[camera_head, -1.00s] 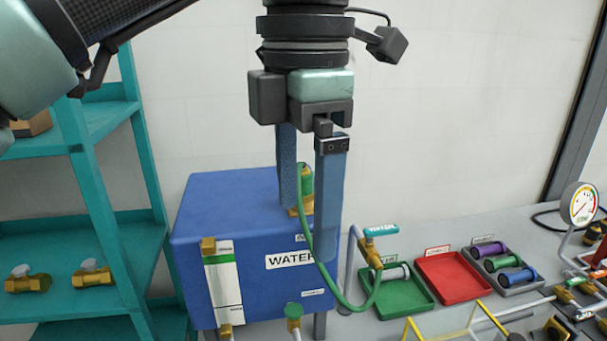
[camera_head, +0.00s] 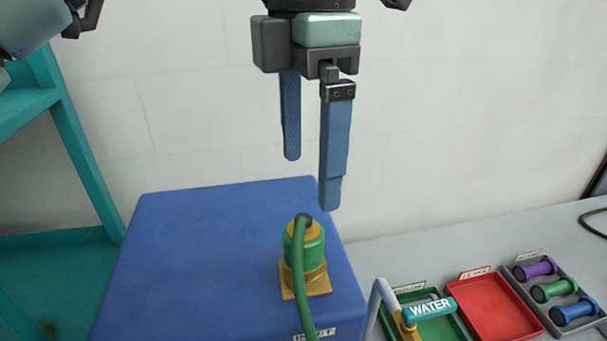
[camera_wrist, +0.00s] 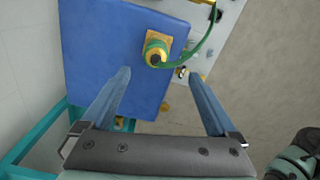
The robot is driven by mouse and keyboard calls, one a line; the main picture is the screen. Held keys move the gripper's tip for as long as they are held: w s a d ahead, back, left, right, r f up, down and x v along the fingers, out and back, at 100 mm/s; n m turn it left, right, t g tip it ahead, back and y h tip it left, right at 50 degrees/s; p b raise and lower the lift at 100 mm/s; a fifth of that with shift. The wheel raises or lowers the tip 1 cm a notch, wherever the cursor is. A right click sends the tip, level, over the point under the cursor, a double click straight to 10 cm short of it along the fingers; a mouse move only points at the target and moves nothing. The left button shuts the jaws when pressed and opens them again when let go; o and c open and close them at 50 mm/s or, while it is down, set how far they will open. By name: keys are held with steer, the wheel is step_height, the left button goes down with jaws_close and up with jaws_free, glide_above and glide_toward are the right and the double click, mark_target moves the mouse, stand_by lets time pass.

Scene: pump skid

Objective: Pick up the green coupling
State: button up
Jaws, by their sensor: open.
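A green coupling (camera_head: 306,243) with brass-coloured parts and a dark top stands upright on a square brass base (camera_head: 316,284) on the blue tank. A green hose (camera_head: 304,290) runs from its top down the front. My gripper (camera_head: 311,183) is open and empty, fingers pointing down, above the coupling in the head view, with a visible gap. In the wrist view, the coupling (camera_wrist: 155,49) shows beyond my fingertips (camera_wrist: 159,73), between the lines of the two fingers. The hose (camera_wrist: 203,45) curves away to the right there.
The blue tank (camera_head: 190,255) fills the lower middle. A valve handle marked WATER (camera_head: 429,307) stands at its right. A red tray (camera_head: 491,310) and a grey tray with purple (camera_head: 535,268), green (camera_head: 555,290) and blue (camera_head: 574,311) spools lie farther right. Teal shelving (camera_head: 88,170) is at left.

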mark_target(307, 224)
step_height(307, 224, down, 7)
steer(key=shift+s+f+p, duration=0.15)
steer(key=shift+f+p, duration=0.05)
steer(key=shift+p, duration=0.3)
steer(key=shift+w+a+f+p, duration=0.15)
steer(key=shift+f+p, duration=0.2)
steer(key=shift+f, duration=0.55)
steer(key=shift+w+a+f+p, duration=0.1)
steer(key=shift+f+p, duration=0.3)
steer(key=shift+f, duration=0.45)
steer(key=shift+w+a+f+p, duration=0.15)
steer(key=shift+f+p, duration=0.2)
steer(key=shift+f, duration=0.55)
steer(key=shift+d, duration=0.15)
jaws_close()
